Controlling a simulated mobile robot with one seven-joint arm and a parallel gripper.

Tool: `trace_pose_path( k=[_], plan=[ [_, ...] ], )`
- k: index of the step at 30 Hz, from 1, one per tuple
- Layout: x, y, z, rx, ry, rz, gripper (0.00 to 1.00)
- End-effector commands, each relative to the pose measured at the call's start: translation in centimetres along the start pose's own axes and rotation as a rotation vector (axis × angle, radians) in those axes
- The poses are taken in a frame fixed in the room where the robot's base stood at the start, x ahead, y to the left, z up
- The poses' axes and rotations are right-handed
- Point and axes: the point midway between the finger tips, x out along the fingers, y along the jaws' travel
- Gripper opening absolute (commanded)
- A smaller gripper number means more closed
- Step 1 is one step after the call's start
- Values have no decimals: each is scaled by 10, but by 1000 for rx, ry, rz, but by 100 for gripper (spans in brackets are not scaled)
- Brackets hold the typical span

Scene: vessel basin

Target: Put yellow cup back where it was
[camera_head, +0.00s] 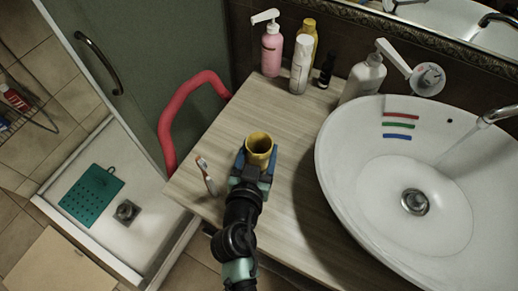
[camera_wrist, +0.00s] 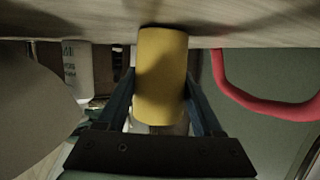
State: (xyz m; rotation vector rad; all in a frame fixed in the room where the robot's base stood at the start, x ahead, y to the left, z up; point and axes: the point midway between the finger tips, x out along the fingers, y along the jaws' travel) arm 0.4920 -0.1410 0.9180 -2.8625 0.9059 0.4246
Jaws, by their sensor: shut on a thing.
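The yellow cup (camera_head: 258,147) is upright with its open mouth up, over the wooden counter left of the basin. My gripper (camera_head: 257,162) is shut on it, with one dark finger on each side. In the wrist view, which looks upside down, the yellow cup (camera_wrist: 162,80) sits between the two fingers of my gripper (camera_wrist: 160,92). Its base end is at the counter surface (camera_wrist: 240,22); I cannot tell whether it rests there or hangs just above. The cup's inside looks empty, but its bottom is hidden.
Pink (camera_head: 272,50), white (camera_head: 301,64) and yellow (camera_head: 309,27) bottles and a small dark bottle (camera_head: 326,71) stand at the back. A white basin (camera_head: 345,175) is at right, a red rail (camera_head: 167,130) at left. Mid-counter is clear.

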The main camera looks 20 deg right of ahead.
Motion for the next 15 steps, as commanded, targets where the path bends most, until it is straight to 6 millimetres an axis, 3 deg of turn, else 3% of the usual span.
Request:
trace_pose_path(
  k=[6,7,11,15],
  plan=[
    [1,0,4,0,1,0,14],
    [1,0,3,0,0,0,71],
    [1,0,2,0,0,0,94],
    [1,0,2,0,0,1,97]
  ],
)
